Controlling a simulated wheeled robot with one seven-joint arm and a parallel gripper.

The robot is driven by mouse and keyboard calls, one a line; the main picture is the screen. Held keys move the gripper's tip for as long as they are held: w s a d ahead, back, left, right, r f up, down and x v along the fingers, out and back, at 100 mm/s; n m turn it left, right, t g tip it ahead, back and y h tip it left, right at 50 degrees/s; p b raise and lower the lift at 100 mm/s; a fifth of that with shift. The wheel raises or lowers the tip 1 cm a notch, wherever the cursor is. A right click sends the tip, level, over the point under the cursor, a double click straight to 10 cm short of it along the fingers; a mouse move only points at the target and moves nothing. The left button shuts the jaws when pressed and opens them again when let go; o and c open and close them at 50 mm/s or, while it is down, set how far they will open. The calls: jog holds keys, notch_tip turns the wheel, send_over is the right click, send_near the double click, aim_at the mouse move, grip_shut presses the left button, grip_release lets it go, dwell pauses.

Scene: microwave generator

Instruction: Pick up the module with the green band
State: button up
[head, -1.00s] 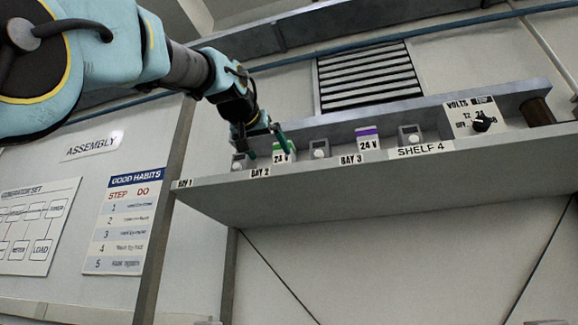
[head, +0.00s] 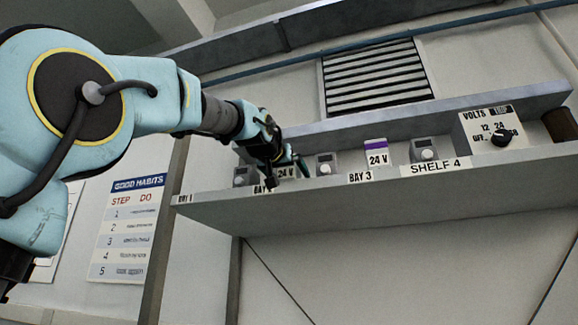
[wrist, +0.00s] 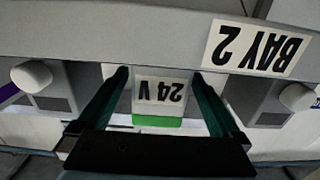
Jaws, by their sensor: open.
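The module with the green band (wrist: 158,92) stands on the shelf by the BAY 2 label. It is a white block marked 24 V, seen upside down in the wrist view. In the head view the module (head: 287,172) is partly covered by my gripper, and its green band is hidden there. My gripper (wrist: 160,74) is open, with one finger on each side of the module. A gap shows between each finger and the module. In the head view my gripper (head: 286,174) is at the shelf's front, over the BAY 2 label.
Grey units with white knobs flank the module, one on the left (head: 243,176) and one on the right (head: 326,164). A purple-banded 24 V module (head: 376,155) stands by BAY 3. A volts selector (head: 492,130) is at the right. The shelf (head: 350,198) has a back wall.

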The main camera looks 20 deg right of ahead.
jog(key=shift+d, duration=0.1)
grip_shut()
dwell(0.8)
